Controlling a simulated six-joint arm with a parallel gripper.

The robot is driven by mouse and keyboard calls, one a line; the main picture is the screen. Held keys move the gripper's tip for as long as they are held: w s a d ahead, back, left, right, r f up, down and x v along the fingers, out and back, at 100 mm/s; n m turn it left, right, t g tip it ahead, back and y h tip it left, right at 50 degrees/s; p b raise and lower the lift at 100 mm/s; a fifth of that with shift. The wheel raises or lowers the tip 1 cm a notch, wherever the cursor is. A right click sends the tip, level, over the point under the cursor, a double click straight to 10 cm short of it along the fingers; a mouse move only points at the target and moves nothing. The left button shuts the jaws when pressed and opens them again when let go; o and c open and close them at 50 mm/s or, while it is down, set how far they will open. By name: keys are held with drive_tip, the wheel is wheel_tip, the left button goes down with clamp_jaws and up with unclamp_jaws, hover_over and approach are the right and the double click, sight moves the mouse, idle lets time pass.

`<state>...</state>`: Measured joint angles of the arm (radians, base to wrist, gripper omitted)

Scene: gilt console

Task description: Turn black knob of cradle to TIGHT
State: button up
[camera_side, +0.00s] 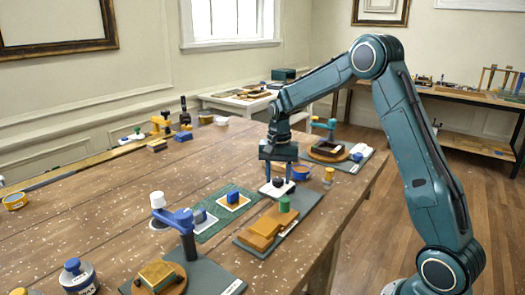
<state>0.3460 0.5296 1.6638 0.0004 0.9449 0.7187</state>
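My gripper (278,168) points straight down at the far end of a dark base plate (309,201). Its two fingers are apart. A small dark knob (278,182) on a white plate (267,190) shows just below and between the fingertips. I cannot tell whether the fingers touch it. The tan wooden cradle block (261,230) lies nearer on the base plate, with a green knob (284,204) at its far end. A pale label strip runs along the plate's right side. Its lettering and the dark knob's setting are too small to read.
A blue arm on a dark post (187,245) stands at the near left, beside a gilt block (157,273) on a round board. A green mat (214,229) lies left of the cradle. A blue roll (300,172) and yellow pot (329,175) stand close right of the gripper.

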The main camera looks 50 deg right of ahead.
sight(278, 179)
drive_tip(key=shift+o, duration=0.7)
wheel_tip(278, 179, up, 14)
idle(0.4)
drive_tip(key=s+a+r+n+t, duration=0.3)
drive_tip(key=s+a+r+n, duration=0.25)
drive_tip(key=s+a, duration=0.6)
drive_tip(key=s+a+f+n+t, duration=0.1)
drive_tip(key=s+a+f+n, duration=0.1)
drive_tip(key=s, duration=0.6)
drive_tip(key=s+a+f+n+t, duration=0.1)
drive_tip(key=s+a+f+n, duration=0.2)
drive_tip(key=s, duration=0.5)
drive_tip(key=shift+f+n+t, duration=0.15)
drive_tip(key=shift+n+t, duration=0.15)
drive_tip(key=shift+n, duration=0.55)
